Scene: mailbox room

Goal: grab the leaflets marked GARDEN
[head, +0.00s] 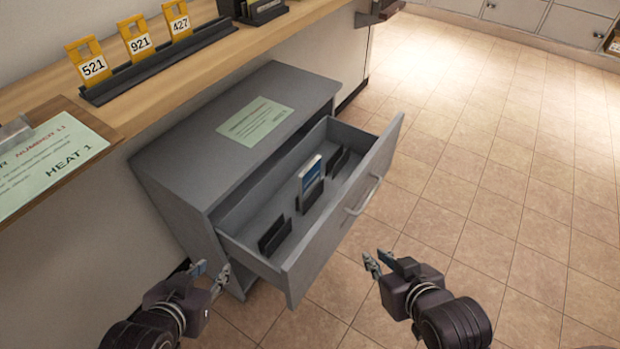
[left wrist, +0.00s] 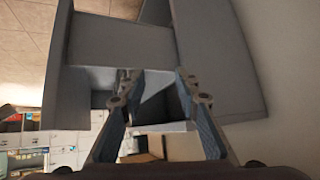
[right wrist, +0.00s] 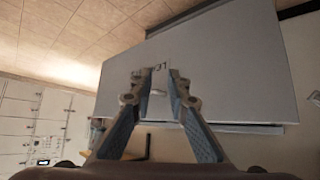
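A stack of leaflets (head: 310,174) with a white edge and blue cover stands upright in the middle holder (head: 308,198) of an open grey drawer (head: 372,165). Its print is too small to read, so I cannot tell whether it says GARDEN. My left gripper (head: 210,272) is open and empty beside the drawer's near-left corner; in the left wrist view its fingers (left wrist: 158,85) are spread before grey cabinet surfaces. My right gripper (head: 379,261) is open and empty in front of the drawer; in the right wrist view its fingers (right wrist: 158,85) are apart before the drawer front.
Two other dark holders (head: 275,236) (head: 338,162) in the drawer look empty. The drawer front has a handle (head: 363,195). A green sheet (head: 255,121) lies on the cabinet top. The counter holds yellow numbered tags (head: 138,42) and a clipboard (head: 100,125). The tiled floor (head: 480,200) at right is clear.

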